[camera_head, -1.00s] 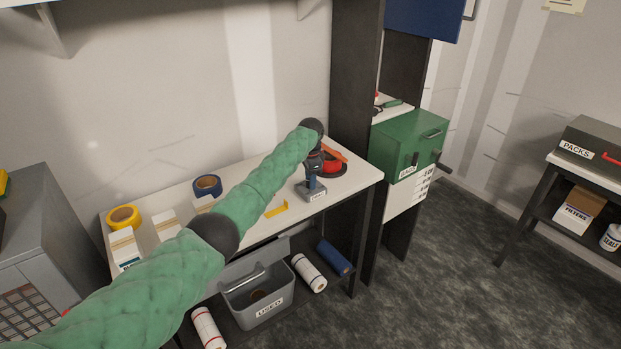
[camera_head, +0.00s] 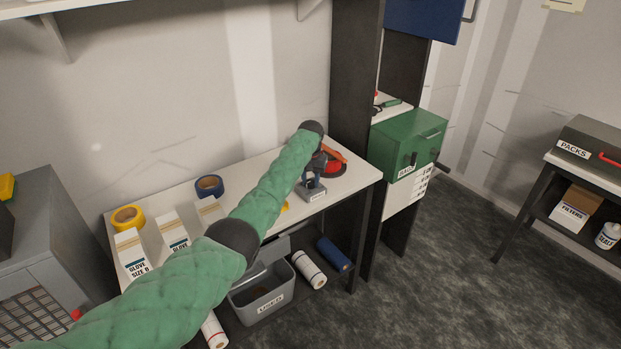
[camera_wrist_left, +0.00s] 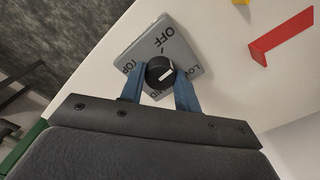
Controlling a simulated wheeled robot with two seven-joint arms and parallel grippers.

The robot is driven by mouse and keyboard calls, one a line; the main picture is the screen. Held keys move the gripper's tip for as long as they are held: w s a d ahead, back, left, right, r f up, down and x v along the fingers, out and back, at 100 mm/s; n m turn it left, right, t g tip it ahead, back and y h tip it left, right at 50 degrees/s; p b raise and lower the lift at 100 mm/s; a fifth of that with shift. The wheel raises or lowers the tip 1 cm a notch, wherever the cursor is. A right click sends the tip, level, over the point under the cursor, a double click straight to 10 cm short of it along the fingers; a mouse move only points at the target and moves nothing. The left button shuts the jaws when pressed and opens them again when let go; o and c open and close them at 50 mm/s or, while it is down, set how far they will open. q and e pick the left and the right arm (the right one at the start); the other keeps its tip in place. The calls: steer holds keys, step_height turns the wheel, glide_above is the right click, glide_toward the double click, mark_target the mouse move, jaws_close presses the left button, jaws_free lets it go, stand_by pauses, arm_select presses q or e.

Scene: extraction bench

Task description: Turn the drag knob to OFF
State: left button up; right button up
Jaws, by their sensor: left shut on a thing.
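The drag knob (camera_wrist_left: 160,73) is black and round with a white line. It sits on a grey square plate (camera_wrist_left: 182,46) marked OFF at the top in the left wrist view, with partly covered labels at the left, right and bottom. My left gripper (camera_wrist_left: 160,70) is shut on the knob, one blue finger on each side. In the head view, my left gripper (camera_head: 314,176) is over the grey knob base (camera_head: 314,196) on the white bench. My right gripper is not in view.
Tape rolls (camera_head: 128,218) and glove boxes (camera_head: 132,256) stand at the bench's left. A green box (camera_head: 408,145) is to the right. A USED bin (camera_head: 265,305) is below.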

mark_target(310, 181)
arm_select(q)
steer(key=shift+d+r+n, duration=0.1)
steer(key=shift+r+n, duration=0.15)
steer(key=shift+n, duration=0.75)
steer(key=shift+w+n+p, duration=0.1)
steer(key=shift+n+p, duration=0.4)
steer(key=shift+n, duration=1.2)
steer(key=shift+n+p, duration=0.3)
steer(key=shift+n, duration=1.3)
steer(key=o, duration=1)
steer(key=shift+f, duration=0.15)
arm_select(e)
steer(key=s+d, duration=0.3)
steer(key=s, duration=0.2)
arm_select(q)
steer(key=shift+r, duration=0.3)
step_height(310, 181, up, 6)
steer(key=b, duration=0.2)
steer(key=shift+f+b, duration=0.15)
steer(key=shift+b, duration=0.2)
steer(key=shift+r, duration=0.7)
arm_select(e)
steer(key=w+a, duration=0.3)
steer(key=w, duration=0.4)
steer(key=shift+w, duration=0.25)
